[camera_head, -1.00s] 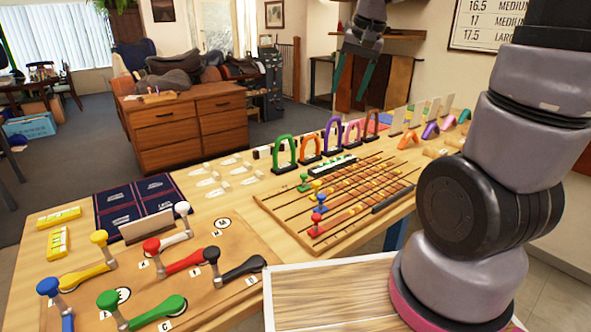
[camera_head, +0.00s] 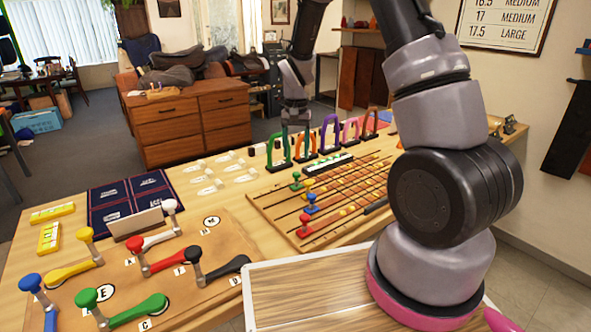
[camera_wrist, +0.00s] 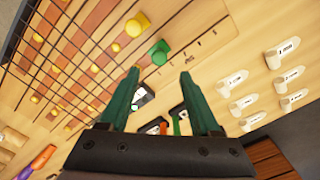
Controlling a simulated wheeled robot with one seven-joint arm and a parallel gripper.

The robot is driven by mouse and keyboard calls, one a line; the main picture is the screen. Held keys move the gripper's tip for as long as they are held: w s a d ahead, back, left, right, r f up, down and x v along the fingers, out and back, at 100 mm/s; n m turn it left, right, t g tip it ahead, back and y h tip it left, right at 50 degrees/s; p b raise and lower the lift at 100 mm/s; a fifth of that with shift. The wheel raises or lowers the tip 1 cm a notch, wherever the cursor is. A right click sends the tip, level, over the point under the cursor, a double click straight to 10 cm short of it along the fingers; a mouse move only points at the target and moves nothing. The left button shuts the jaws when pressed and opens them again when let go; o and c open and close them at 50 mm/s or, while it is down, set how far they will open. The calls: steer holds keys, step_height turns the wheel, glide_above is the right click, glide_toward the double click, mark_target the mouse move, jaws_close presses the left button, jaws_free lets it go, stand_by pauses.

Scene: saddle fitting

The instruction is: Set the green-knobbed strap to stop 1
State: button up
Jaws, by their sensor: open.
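The strap board (camera_head: 270,212) lies on the table with several dark straps and coloured knobs at its left end. The green knob (camera_head: 296,177) is on the farthest strap; it also shows in the wrist view (camera_wrist: 160,52), with small printed marks to its right. The yellow knob (camera_wrist: 137,24) is next to it. My gripper (camera_wrist: 160,73) is open and empty, its teal fingers apart below the green knob in the picture, not touching it. In the head view my gripper (camera_head: 295,127) hangs above the far side of the board, near the green arch.
Coloured arches (camera_head: 329,135) stand in a row behind the board. White labelled pegs (camera_wrist: 236,80) stand beside it. Blue (camera_head: 312,202) and red (camera_head: 305,222) knobs are on nearer straps. A separate board holds coloured levers, one with a green handle (camera_head: 140,311).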

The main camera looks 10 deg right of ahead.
mark_target(296, 173)
step_height(296, 173, down, 7)
stand_by(0.3)
jaws_close()
stand_by(1.4)
